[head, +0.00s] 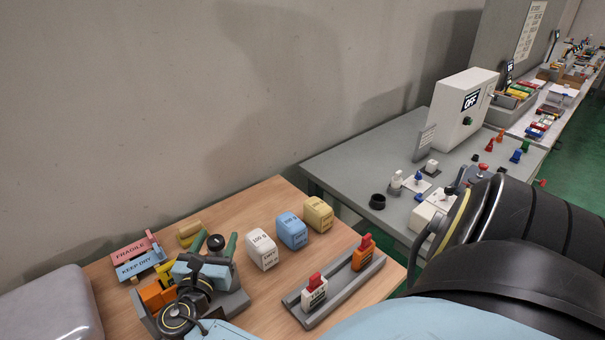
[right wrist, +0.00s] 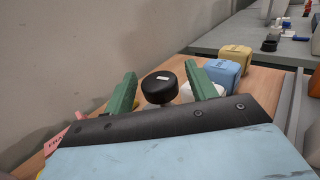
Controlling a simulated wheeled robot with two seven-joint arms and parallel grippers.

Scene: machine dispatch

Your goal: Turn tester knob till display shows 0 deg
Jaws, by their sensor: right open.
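A white machine box (head: 464,113) stands on the grey table at the back right; its dark display (head: 471,100) reads OFF. A small dark green round part (head: 468,122) sits below the display. My right gripper (head: 216,239) is over the wooden table, open, with green fingers apart. A black round knob-like part (right wrist: 159,86) with a white mark shows between the fingers in the right wrist view, on a pale stem; the fingers do not appear to touch it. I cannot tell whether it belongs to a tester. No display reading degrees is visible. My left gripper is not in view.
White (head: 262,250), blue (head: 292,231) and yellow (head: 318,214) weight blocks stand right of the gripper. A grey tray (head: 335,289) holds two red-topped pieces. FRAGILE (head: 130,250) and KEEP DRY (head: 138,266) blocks lie left. Orange blocks (head: 155,295) sit close to the gripper.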

